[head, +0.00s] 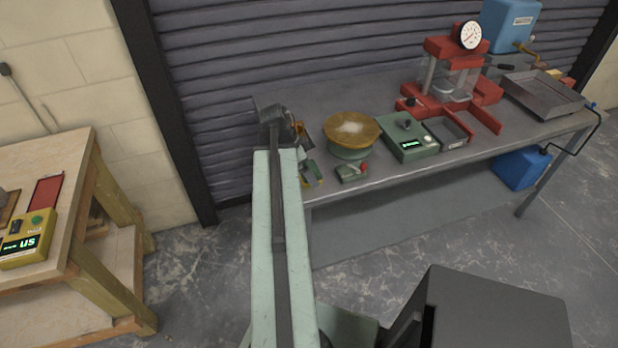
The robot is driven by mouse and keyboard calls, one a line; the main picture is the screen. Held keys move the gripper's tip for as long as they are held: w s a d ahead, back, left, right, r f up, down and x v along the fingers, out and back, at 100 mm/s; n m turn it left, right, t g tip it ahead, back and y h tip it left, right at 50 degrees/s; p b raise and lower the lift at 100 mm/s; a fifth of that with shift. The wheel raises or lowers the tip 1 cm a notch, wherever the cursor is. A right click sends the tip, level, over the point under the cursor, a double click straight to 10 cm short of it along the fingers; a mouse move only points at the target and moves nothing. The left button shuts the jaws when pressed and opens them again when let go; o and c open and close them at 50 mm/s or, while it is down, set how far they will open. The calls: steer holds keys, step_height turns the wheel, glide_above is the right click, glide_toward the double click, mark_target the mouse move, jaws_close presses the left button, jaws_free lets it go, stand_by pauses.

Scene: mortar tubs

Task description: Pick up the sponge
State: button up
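I cannot make out a sponge for certain. A small yellow block (553,74) lies at the far right end of the grey workbench (385,90), beside an orange-red block (568,82); it is too small to identify. My gripper (303,140) is at the far end of my pale green arm, over the bench's left end. It is largely hidden behind the dark wrist, and its fingers cannot be made out. It is well to the left of the yellow block.
A wooden table (60,165) stands left. Concrete floor lies between.

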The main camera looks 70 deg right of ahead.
steer(key=shift+r, duration=0.1)
steer(key=c, duration=1.1)
steer(key=shift+r, duration=0.1)
steer(key=shift+c, duration=0.2)
step_height(320, 180, up, 10)
steer(key=p, duration=1)
steer(key=o, duration=0.7)
steer(key=c, duration=0.6)
